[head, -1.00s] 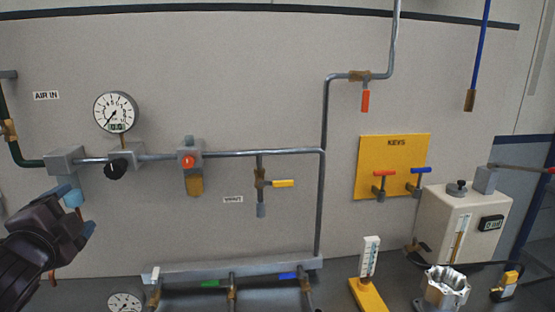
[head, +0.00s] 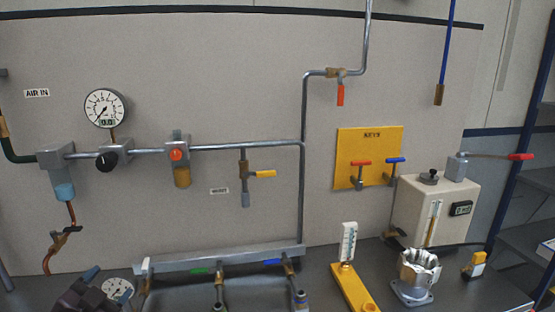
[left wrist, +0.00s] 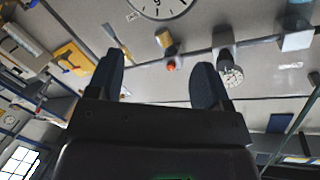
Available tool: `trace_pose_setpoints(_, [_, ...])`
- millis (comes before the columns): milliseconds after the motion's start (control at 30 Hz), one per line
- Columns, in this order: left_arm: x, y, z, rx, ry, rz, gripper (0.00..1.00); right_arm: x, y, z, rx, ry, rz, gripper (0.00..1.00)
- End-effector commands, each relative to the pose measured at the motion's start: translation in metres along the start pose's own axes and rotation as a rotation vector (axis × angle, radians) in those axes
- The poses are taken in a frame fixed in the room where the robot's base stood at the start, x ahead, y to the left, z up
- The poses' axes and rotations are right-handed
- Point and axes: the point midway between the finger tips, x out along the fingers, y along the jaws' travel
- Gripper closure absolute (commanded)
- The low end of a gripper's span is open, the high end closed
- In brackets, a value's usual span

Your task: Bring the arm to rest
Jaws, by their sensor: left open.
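My left gripper (head: 97,290) is low at the bottom left edge of the head view, in front of the bench and partly cut off by the frame. In the left wrist view the left gripper (left wrist: 157,78) has its two dark fingers spread apart, with nothing between them. It points toward the panel and touches nothing that I can see. My right gripper is in neither view.
A small gauge (head: 117,290) and a grey manifold (head: 222,258) lie close to the left gripper. The wall panel carries a pressure gauge (head: 105,108) and pipes. A yellow-based flowmeter (head: 352,285) and a machined housing (head: 413,280) stand on the bench at right.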

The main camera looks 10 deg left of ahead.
Motion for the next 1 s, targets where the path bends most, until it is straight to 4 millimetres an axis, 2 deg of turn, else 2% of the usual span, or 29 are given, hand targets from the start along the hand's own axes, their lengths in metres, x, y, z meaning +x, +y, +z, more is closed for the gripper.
trace_pose_setpoints(33, [-0.004,0.027,0.025,-0.066,-0.031,0.03,0.27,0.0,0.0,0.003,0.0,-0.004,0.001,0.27])
trace_pose_setpoints(200, [-0.03,0.109,0.086,-0.253,-0.125,0.108,0.27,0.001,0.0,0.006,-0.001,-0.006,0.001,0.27])
trace_pose_setpoints(400, [-0.077,0.199,0.138,-0.413,-0.265,0.177,0.27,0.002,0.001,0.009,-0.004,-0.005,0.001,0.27])
trace_pose_setpoints(500, [-0.1,0.231,0.152,-0.469,-0.33,0.197,0.27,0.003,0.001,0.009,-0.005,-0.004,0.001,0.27])
trace_pose_setpoints(600, [-0.119,0.249,0.158,-0.509,-0.371,0.203,0.27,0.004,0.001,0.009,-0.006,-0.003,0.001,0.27])
trace_pose_setpoints(700, [-0.129,0.253,0.164,-0.519,-0.392,0.202,0.27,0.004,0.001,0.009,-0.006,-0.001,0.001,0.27])
trace_pose_setpoints(1000, [-0.131,0.253,0.165,-0.516,-0.397,0.202,0.27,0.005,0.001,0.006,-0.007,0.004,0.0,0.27])
